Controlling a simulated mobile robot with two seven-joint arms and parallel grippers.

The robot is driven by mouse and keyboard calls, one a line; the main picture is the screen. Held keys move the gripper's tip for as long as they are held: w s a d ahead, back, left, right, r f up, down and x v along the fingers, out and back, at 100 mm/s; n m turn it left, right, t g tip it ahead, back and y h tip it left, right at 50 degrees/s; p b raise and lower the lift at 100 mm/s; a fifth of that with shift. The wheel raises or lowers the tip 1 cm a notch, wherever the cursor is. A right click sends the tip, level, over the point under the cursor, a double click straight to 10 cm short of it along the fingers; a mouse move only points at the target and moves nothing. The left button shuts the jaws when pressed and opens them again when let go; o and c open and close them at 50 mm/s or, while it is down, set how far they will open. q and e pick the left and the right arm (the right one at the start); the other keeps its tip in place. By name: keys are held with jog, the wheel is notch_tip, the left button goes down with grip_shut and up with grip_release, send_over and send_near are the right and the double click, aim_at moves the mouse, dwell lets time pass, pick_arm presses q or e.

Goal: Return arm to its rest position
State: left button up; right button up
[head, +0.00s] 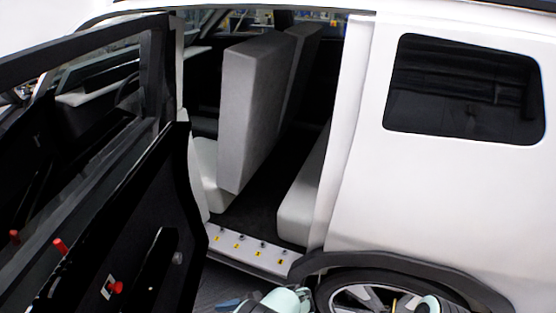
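Pale mint and white parts of my own arms show at the bottom edge of the head view, one below the door sill and one in front of the rear wheel. No gripper fingers show, so both grippers are out of view. A white car (430,195) stands in front of me with a side door (75,235) open on the left. Through the opening I see a grey seat back (255,110) and a pale seat cushion (305,195).
The door sill (250,250) carries several small dark knobs with yellow marks. The open door has red parts (60,246) on its inner side. The rear wheel (365,298) and its dark arch are close to my arms at the bottom. A dark rear window (465,90) is at the upper right.

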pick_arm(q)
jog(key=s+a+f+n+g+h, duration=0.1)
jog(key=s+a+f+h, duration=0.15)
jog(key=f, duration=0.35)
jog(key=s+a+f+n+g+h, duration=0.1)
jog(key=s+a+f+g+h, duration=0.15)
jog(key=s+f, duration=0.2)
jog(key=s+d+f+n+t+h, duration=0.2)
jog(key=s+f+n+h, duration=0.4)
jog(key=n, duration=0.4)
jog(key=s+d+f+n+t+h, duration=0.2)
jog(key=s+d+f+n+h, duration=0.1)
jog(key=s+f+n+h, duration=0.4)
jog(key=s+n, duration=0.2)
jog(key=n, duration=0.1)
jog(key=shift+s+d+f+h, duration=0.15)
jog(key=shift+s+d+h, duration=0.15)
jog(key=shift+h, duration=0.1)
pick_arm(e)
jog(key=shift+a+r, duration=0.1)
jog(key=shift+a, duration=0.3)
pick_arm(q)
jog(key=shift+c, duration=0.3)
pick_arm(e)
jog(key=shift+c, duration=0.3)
